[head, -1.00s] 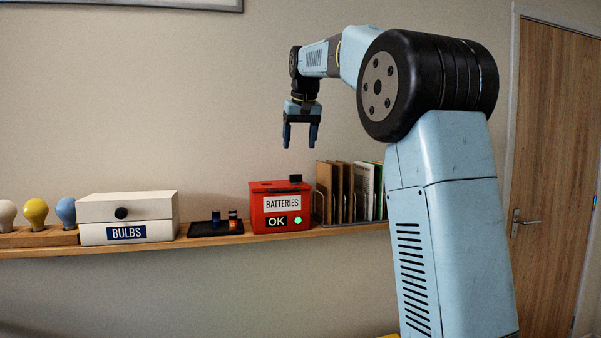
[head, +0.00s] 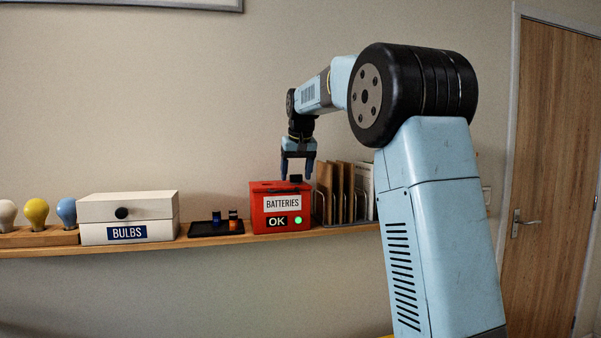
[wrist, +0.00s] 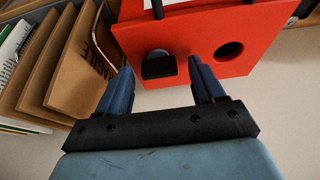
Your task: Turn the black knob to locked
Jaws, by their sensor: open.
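The black knob (head: 295,178) sits on top of the red batteries box (head: 264,213), at its right end. In the wrist view the knob (wrist: 158,65) shows as a dark block on the red box top (wrist: 195,35). My gripper (head: 297,178) points down at the knob from just above. In the wrist view its two blue fingers (wrist: 160,88) are apart, one toward each side of the knob, with gaps between. I cannot tell whether the fingertips reach down to the knob's height. The box front carries an OK sign and a lit green light.
A rack of brown folders (head: 340,192) stands close to the right of the box. A black tray (head: 205,230) with several batteries lies to its left. The white bulbs box (head: 150,207) and several bulbs (head: 37,212) stand further left on the wooden shelf (head: 60,249).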

